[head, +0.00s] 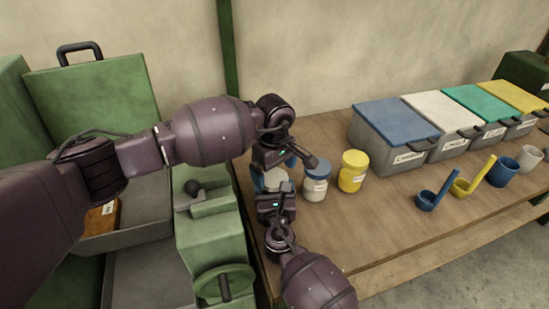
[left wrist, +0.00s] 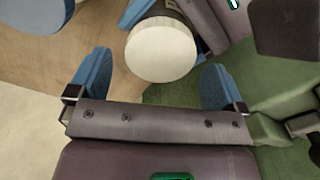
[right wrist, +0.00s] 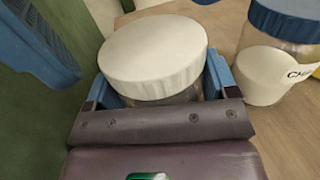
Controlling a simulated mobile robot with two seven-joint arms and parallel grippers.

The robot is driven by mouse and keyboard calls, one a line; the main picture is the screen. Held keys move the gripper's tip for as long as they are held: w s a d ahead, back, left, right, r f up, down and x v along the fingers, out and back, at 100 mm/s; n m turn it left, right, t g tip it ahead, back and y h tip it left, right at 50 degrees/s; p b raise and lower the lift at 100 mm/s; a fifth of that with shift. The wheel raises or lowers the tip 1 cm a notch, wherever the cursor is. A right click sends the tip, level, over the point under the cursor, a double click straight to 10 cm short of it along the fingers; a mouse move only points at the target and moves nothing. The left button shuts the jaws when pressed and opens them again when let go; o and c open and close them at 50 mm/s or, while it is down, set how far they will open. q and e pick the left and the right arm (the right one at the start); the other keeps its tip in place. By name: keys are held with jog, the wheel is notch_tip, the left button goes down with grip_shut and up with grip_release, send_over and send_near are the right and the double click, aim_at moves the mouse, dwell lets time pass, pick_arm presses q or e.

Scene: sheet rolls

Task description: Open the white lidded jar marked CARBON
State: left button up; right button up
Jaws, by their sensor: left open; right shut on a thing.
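The white-lidded jar (head: 275,178) stands near the table's left edge, mostly hidden by my grippers in the head view; its label is not visible. Its round white lid (right wrist: 152,48) is on the jar in the right wrist view. My right gripper (right wrist: 160,88) is shut on the jar's body, below the lid. My left gripper (left wrist: 155,78) is open, with the white lid (left wrist: 162,50) showing between and beyond its blue fingers. A blue finger of my left gripper (right wrist: 42,45) hangs at the upper left of the right wrist view, apart from the lid.
A blue-lidded jar (head: 317,180) stands close to the right, then a yellow-lidded jar (head: 353,171). Several lidded grey bins (head: 388,155) line the table's back. Scoops (head: 432,198) and cups (head: 503,172) lie farther right. A green machine (head: 215,235) stands left of the table.

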pick_arm(q)
jog(key=shift+f, duration=0.85)
jog(key=c, duration=0.9)
jog(key=n, duration=0.4)
jog(key=shift+c, duration=0.2)
jog(key=n, duration=0.5)
jog(key=shift+n, duration=0.4)
jog(key=n, duration=0.4)
jog(key=shift+w+r, duration=0.1)
jog(key=n, duration=0.8)
jog(key=shift+a+n, duration=0.1)
jog(key=shift+n, duration=0.2)
jog(key=n, duration=0.3)
jog(key=shift+n, duration=0.3)
